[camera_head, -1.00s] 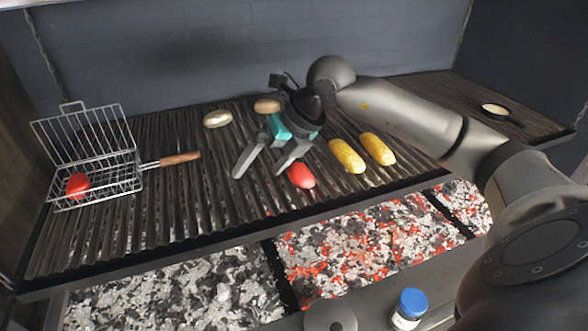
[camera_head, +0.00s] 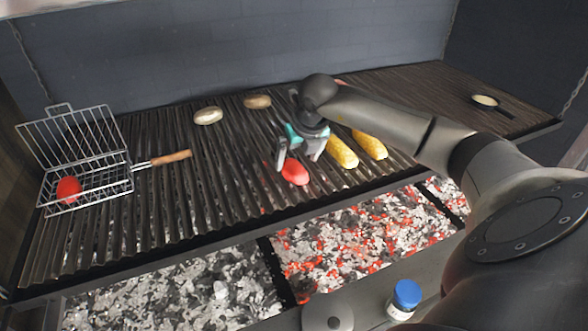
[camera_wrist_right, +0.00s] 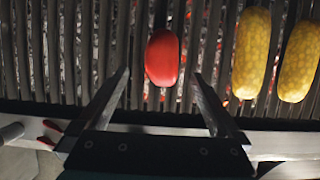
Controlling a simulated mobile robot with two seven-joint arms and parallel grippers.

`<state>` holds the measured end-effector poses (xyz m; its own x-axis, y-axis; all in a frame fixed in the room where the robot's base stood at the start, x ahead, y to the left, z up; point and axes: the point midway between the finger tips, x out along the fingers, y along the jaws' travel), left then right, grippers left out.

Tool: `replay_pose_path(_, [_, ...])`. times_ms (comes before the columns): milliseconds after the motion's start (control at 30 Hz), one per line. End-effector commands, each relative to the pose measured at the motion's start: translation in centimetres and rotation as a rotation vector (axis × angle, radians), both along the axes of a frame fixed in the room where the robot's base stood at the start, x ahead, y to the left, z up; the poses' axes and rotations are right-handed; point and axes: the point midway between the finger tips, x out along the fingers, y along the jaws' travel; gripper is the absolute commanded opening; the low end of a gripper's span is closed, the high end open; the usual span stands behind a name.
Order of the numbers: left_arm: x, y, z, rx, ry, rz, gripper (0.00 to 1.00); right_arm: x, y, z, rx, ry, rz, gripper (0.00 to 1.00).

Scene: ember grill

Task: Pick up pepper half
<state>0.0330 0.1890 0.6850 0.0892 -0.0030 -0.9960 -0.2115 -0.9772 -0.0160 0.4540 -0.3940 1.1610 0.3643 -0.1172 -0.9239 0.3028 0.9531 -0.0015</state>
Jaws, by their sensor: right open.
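A red pepper half (camera_head: 296,174) lies on the grill bars at the middle of the head view. In the right wrist view the pepper half (camera_wrist_right: 162,58) sits beyond and between the two fingertips. My right gripper (camera_head: 297,160) is open and points down just above the pepper half, with nothing held. In the right wrist view its fingers (camera_wrist_right: 161,73) are spread on either side of the near end of the pepper. Another red pepper half (camera_head: 69,189) lies in the open wire basket at the left. My left gripper is out of view.
Two corn cobs (camera_head: 341,151) lie just right of the pepper. Two mushroom pieces (camera_head: 208,116) lie farther back on the grill (camera_head: 200,190). The wire basket (camera_head: 128,172) has a wooden handle.

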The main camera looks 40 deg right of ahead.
Motion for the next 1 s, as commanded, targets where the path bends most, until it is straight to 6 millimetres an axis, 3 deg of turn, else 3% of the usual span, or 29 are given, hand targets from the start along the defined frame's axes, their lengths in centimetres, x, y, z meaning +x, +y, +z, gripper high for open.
replay_pose_path(433, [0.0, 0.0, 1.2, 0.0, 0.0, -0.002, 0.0, 1.8, -0.8, -4.1, 0.004, 0.002, -0.001, 1.0])
replay_pose_path(767, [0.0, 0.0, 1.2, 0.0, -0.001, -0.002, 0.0, 2.1, -1.0, -4.7, 0.001, 0.0, 0.0, 1.0])
replay_pose_path(1000, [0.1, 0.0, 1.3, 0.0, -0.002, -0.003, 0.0, 2.0, -1.0, -4.7, 0.001, 0.0, 0.0, 0.76])
